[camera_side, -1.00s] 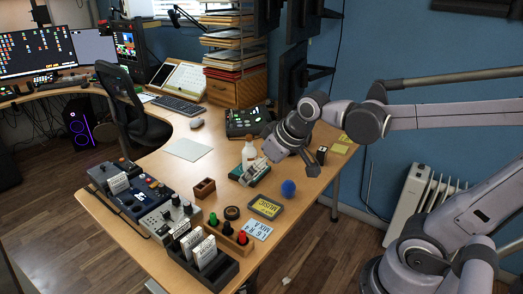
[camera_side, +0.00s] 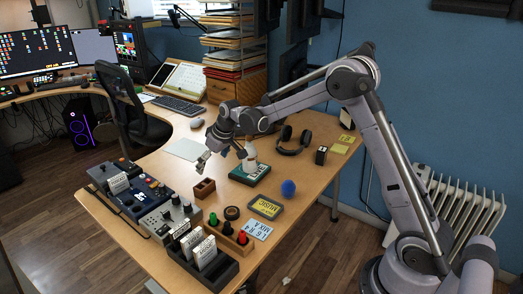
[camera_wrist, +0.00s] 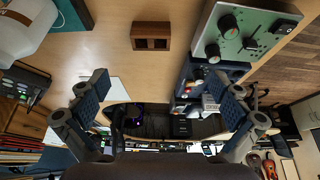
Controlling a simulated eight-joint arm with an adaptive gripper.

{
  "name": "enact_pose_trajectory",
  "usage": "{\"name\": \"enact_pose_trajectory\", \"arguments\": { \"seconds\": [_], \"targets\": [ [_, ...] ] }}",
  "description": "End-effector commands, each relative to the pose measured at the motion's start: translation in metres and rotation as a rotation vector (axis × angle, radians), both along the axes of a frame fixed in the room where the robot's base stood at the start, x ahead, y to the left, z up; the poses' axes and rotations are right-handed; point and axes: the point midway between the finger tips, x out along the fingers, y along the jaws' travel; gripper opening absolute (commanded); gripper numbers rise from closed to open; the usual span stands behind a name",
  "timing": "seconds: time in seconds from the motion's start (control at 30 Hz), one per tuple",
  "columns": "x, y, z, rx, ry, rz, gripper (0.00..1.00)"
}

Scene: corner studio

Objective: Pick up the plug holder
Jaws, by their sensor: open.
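A small brown wooden block with two square openings (camera_side: 204,189) stands on the desk and also shows in the wrist view (camera_wrist: 151,28). A longer wooden holder (camera_side: 228,241) with green, black and red knobbed pieces stands nearer the desk's front edge. I cannot tell for certain which one is the plug holder. My gripper (camera_side: 202,162) is open and empty, above the desk and beyond the two-opening block. In the wrist view my gripper (camera_wrist: 158,85) has its fingers wide apart, with the two-opening block above them in the picture, apart from both.
A mixer panel (camera_side: 168,218) and black card rack (camera_side: 225,274) lie left and in front of the block. A white bottle (camera_side: 249,160) on a green book (camera_side: 250,177), a blue ball (camera_side: 288,188) and headphones (camera_side: 294,143) stand to the right. A pale sheet (camera_side: 185,149) lies behind.

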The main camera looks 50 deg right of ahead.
Motion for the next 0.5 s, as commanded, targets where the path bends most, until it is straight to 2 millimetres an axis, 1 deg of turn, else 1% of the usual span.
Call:
{"name": "enact_pose_trajectory", "arguments": {
  "seconds": [0.03, 0.1, 0.2, 0.37, 0.5],
  "targets": [
    [0.008, -0.005, -0.013, 0.001, 0.007, 0.001, 1.00],
    [0.016, -0.009, -0.027, 0.003, 0.014, 0.004, 1.00],
    [0.023, -0.013, -0.042, 0.004, 0.020, 0.009, 1.00],
    [0.028, -0.015, -0.054, 0.005, 0.025, 0.010, 1.00],
    [0.035, -0.015, -0.070, 0.004, 0.025, 0.011, 1.00]
  ]
}}
